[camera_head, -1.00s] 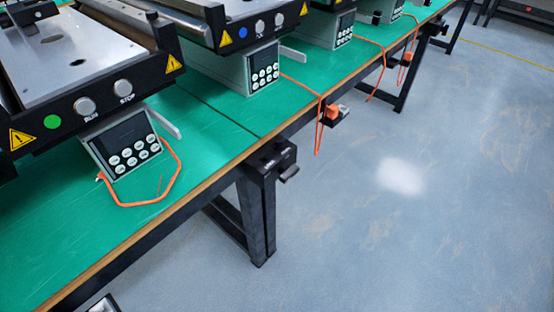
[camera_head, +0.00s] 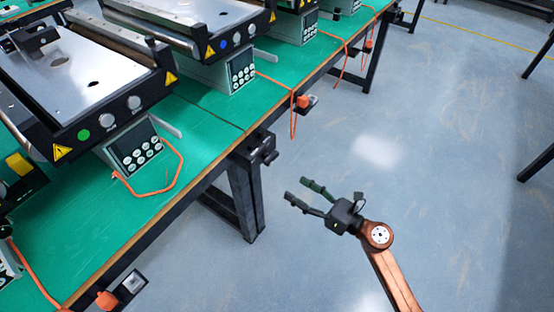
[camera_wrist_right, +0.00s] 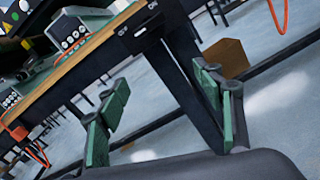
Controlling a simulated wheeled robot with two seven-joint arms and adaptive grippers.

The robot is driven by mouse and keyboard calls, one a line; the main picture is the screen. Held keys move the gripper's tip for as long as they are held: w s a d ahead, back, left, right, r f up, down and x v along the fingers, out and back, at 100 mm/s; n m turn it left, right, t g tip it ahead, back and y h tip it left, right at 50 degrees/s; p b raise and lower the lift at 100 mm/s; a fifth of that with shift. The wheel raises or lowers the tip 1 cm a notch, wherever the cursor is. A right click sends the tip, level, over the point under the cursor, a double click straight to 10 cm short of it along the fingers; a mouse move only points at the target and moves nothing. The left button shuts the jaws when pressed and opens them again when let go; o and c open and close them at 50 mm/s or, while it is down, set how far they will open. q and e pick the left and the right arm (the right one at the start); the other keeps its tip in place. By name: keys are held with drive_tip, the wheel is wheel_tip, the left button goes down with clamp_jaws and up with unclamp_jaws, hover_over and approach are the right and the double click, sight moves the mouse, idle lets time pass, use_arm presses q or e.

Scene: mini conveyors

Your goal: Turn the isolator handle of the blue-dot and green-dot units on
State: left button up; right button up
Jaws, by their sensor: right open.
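The green-dot unit, marked by its green dot (camera_head: 84,134), stands on the green-topped table at the left. The blue-dot unit, marked by its blue dot (camera_head: 223,43), is farther along the table. A black box with a short lever (camera_head: 262,148) is fixed at the table's front edge between them; its white labels show in the right wrist view (camera_wrist_right: 140,31). I cannot read its lever position or tell which unit it serves. My right gripper (camera_head: 296,190) is open and empty over the floor, to the right of this box and apart from it. My left gripper is out of view.
Orange plugs (camera_head: 303,101) and hanging cables sit along the table edge (camera_head: 205,180). Another plug (camera_head: 106,299) is at the lower left. A black table leg (camera_head: 244,198) stands below the box. A brown box (camera_wrist_right: 222,56) shows in the wrist view.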

sight(274, 158)
drive_tip(key=w+a+r+n, duration=0.1)
drive_tip(key=w+a+r, duration=0.1)
drive_tip(key=w+a+r+n+b, duration=0.1)
drive_tip(key=w+a, duration=0.1)
drive_tip(key=w+a+r+n, duration=0.2)
drive_tip(key=w, duration=0.1)
drive_tip(key=shift+a+r+b, duration=0.35)
drive_tip(key=shift+a, duration=0.05)
drive_tip(key=shift+w+a+r, duration=0.15)
drive_tip(key=shift+w+a, duration=0.15)
drive_tip(key=shift+a, duration=0.05)
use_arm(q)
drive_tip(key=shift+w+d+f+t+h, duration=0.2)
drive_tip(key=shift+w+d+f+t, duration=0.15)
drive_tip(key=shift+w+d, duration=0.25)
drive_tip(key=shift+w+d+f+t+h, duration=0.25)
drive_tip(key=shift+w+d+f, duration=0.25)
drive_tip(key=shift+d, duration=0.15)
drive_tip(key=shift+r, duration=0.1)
use_arm(e)
drive_tip(key=c, duration=1.2)
